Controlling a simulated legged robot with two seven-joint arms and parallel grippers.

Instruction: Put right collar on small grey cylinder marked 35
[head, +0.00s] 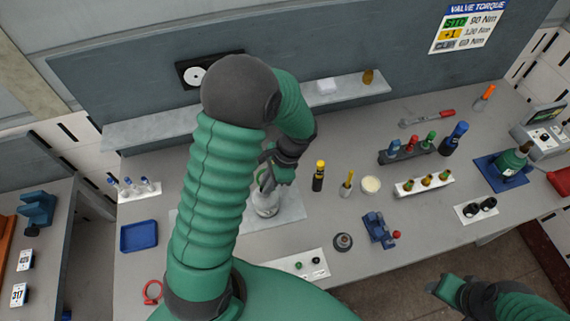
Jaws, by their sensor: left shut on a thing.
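A light grey rounded cylinder (265,207) stands on a pale mat in the middle of the bench; no number is readable on it. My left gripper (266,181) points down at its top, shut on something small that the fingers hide. I cannot tell whether this is a collar or the cylinder's own top. A white plate (283,265) in front carries a small green piece (299,265) and a small dark piece (317,261), possibly collars. My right gripper (447,287) is low at the right, away from the bench things; its jaws are unclear.
A blue tray (139,236) and a red ring clamp (152,292) lie left. A shelf (150,129) runs behind.

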